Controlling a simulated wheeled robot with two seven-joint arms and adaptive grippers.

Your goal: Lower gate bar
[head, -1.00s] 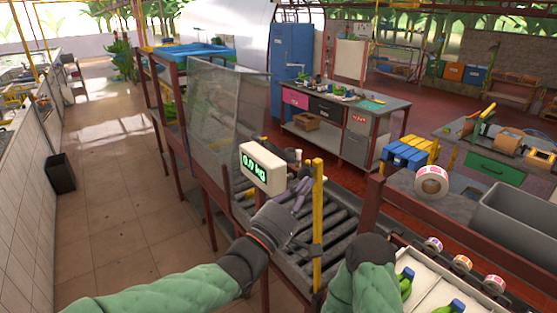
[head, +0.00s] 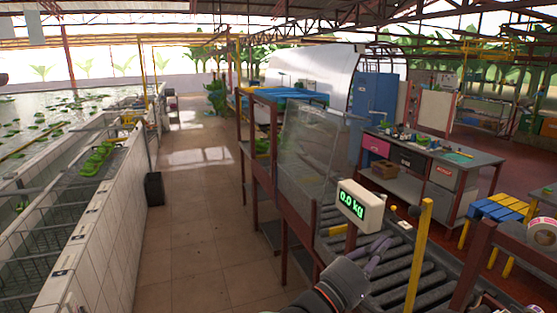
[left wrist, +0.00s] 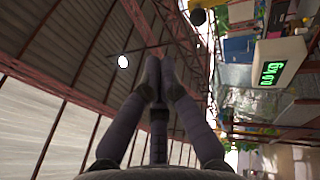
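A yellow bar (head: 417,255) stands upright at the near side of the roller conveyor (head: 385,262) in the head view. I take it to be the gate bar; its lower end is cut off by the frame. My left gripper (head: 384,240) is left of the bar, below the scale display, and apart from the bar. In the left wrist view its two fingers (left wrist: 159,68) come together at the tips with nothing seen between them. My right gripper is out of view.
A white scale display (head: 352,205) reading 0.0 kg stands just behind my left gripper; it also shows in the left wrist view (left wrist: 277,72). A clear panel (head: 308,152) stands beyond it.

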